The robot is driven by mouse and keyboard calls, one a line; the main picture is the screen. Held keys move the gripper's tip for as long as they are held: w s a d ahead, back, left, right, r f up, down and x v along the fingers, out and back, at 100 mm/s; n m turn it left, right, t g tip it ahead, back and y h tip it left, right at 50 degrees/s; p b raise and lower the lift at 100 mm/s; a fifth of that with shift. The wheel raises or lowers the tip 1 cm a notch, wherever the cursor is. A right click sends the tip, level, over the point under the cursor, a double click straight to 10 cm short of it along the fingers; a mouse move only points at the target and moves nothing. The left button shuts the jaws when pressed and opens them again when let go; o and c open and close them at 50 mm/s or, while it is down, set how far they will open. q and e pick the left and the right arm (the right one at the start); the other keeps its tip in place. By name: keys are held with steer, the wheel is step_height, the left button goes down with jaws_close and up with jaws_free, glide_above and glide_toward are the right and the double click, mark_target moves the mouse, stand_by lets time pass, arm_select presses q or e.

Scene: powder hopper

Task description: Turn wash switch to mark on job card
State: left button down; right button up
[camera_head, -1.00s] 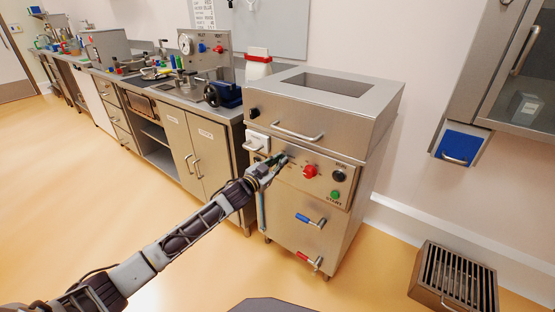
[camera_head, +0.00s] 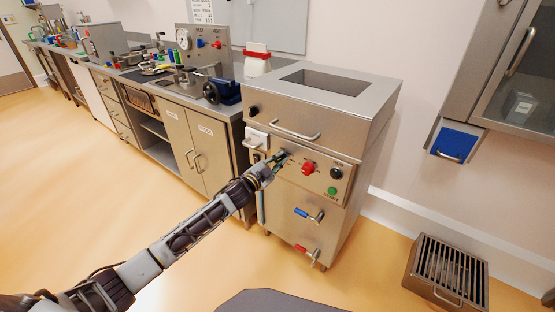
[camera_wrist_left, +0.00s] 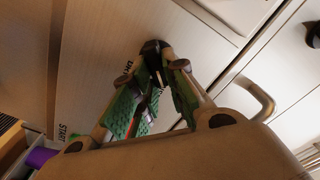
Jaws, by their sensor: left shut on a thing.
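A steel powder hopper machine (camera_head: 285,230) stands in the middle of the head view, with a control panel on its front. My left gripper (camera_head: 281,157) reaches to the left end of this panel and covers the switch there. In the left wrist view, its green-padded fingers (camera_wrist_left: 158,80) are closed on a black knob (camera_wrist_left: 155,48), which I take to be the wash switch. The knob's pointer and most of its marks are hidden or too small to read. I cannot tell which item is the job card. My right gripper is not in view.
A red knob (camera_head: 308,169), a black knob (camera_head: 336,174) and a green start button (camera_head: 332,191) sit right of my gripper. A bar handle (camera_head: 296,131) is above; blue (camera_head: 309,214) and red (camera_head: 308,254) levers stick out below. A counter (camera_head: 165,85) stands left.

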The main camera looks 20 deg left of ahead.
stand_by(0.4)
arm_select(q)
steer(key=c, duration=1.4)
jaws_free()
steer(key=shift+c, duration=0.2)
steer(key=shift+s, duration=0.15)
steer(key=shift+s+a, duration=0.25)
steer(key=shift+s, duration=0.45)
steer(key=v, duration=1)
